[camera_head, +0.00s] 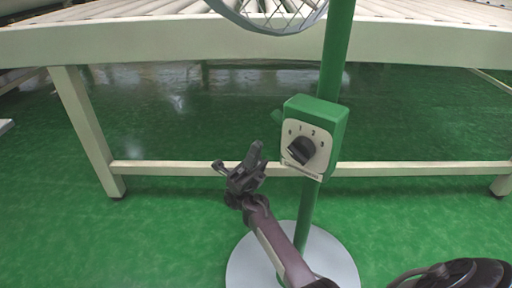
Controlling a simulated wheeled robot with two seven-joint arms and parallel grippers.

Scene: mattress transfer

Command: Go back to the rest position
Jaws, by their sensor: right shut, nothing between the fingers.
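My right gripper (239,170) is dark and shows left of the green control box, at the end of my arm, which comes up from the bottom edge. It is shut and empty, and a small gap shows between it and the box. My left gripper is not in view. The green box (318,136) is fixed to an upright green post (339,50). Its pale front has a black rotary knob (301,151) with numbers around it. The knob's pointer tilts to the upper right.
A roller conveyor (130,42) with a cream frame spans the back. Its leg (88,135) and low crossbar (400,169) are behind the post. A wire wheel guard (270,14) shows at the top. The post's round grey base (335,262) is on the green floor (150,235), which is open at left.

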